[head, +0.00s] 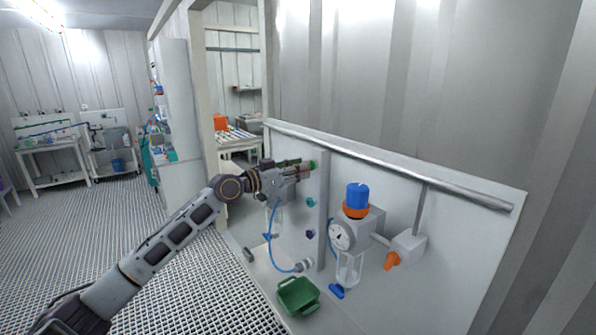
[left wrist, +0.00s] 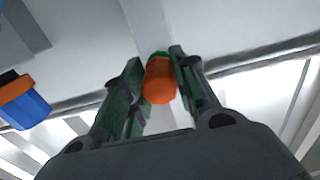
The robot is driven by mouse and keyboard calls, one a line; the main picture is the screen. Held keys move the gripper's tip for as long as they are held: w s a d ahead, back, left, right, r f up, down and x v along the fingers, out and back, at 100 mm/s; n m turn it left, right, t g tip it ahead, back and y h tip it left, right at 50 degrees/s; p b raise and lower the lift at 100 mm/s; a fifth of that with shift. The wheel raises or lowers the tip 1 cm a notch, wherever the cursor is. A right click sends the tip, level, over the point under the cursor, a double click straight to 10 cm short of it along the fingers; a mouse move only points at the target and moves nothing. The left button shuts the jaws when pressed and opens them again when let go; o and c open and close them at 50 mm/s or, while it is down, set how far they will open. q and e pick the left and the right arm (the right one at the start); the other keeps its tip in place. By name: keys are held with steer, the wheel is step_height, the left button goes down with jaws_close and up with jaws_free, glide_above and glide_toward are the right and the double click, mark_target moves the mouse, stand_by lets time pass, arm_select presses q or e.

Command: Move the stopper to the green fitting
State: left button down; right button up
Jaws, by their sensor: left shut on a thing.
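My left gripper (head: 304,168) is at the wall panel, its fingers pointing at the green fitting (head: 313,164). It is shut on the orange stopper, which shows between its two fingers in the left wrist view (left wrist: 160,82). The green fitting also shows there, directly beyond the stopper's far end (left wrist: 159,54). The stopper is in line with the fitting and looks very close to it or against it; I cannot tell whether they touch. In the head view the fingers mostly hide the stopper. My right gripper is not in view.
A teal fitting (head: 311,202) and a purple fitting (head: 310,233) sit lower on the panel. To the right are a gauge (head: 341,235), a blue-and-orange cap (head: 357,200) and an orange valve handle (head: 392,261). A green bin (head: 298,297) stands below. A rail (head: 400,167) runs along the top.

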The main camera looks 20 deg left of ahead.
arm_select(q)
steer(key=shift+w+d, duration=0.35)
steer(key=shift+w, duration=0.1)
stand_by(1.0)
steer(key=c, duration=1.1)
jaws_free()
steer(key=shift+o, duration=0.2)
steer(key=shift+s+a, duration=0.1)
steer(key=v, duration=1.1)
steer(key=shift+s+a, duration=0.2)
steer(key=shift+s, duration=0.05)
